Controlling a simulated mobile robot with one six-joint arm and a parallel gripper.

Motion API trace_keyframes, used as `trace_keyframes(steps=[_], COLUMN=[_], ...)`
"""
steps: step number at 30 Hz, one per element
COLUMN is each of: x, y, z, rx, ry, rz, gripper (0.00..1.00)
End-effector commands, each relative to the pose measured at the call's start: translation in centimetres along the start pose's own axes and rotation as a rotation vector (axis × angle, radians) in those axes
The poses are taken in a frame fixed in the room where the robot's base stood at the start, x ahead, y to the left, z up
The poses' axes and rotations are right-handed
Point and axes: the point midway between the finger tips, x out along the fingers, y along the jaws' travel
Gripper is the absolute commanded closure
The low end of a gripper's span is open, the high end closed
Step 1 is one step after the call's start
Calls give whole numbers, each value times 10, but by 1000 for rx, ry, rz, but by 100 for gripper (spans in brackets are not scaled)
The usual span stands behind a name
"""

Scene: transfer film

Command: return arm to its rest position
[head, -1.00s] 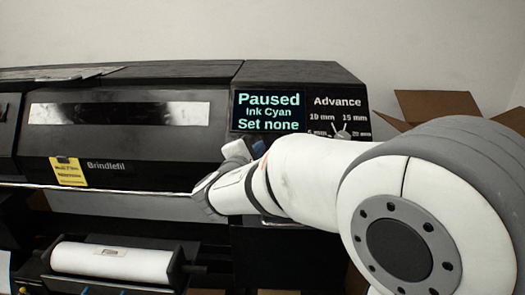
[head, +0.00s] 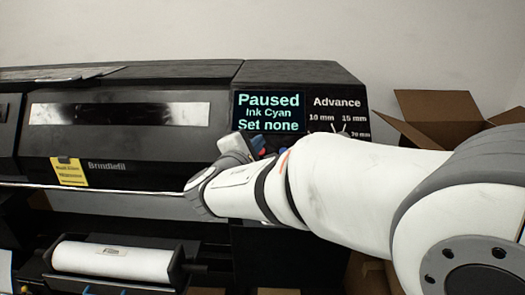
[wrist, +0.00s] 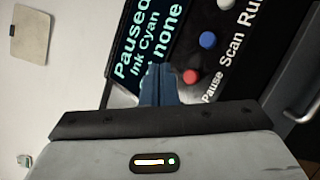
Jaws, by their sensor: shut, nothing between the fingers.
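My arm (head: 350,180) reaches in from the right in the head view, its wrist in front of the printer's control panel. My gripper (wrist: 160,70) shows in the wrist view as blue fingers, shut with nothing between them. In that view the fingertips overlap the edge of the display, beside the red button (wrist: 190,77); I cannot tell the gap to the panel. The display (head: 268,111) reads "Paused, Ink Cyan, Set none". A blue button (wrist: 207,40) and a white button (wrist: 224,4) also show in the wrist view. The arm hides the lower panel in the head view.
The wide black printer (head: 130,135) fills the left and middle. A white roll (head: 112,260) lies below it. A yellow note (head: 69,172) hangs on its front. An open cardboard box (head: 437,118) stands at the right, behind my arm. The space above the printer is clear.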

Motion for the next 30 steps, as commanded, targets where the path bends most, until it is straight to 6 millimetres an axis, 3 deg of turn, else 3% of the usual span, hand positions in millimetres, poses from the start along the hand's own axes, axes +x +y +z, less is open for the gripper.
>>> trace_keyframes(steps=[8,11,16,22,27,30], x=[2,7,-1,-48,-100,-127], y=[-7,-31,-110,-198,-246,-261], z=[7,32,98,148,158,154], rx=[13,63,253,575,905,1110], ry=[-12,-50,-168,-300,-387,-425], rz=[-28,-127,-444,-821,-1086,-1206], gripper=[100,100,100,100,100,100])
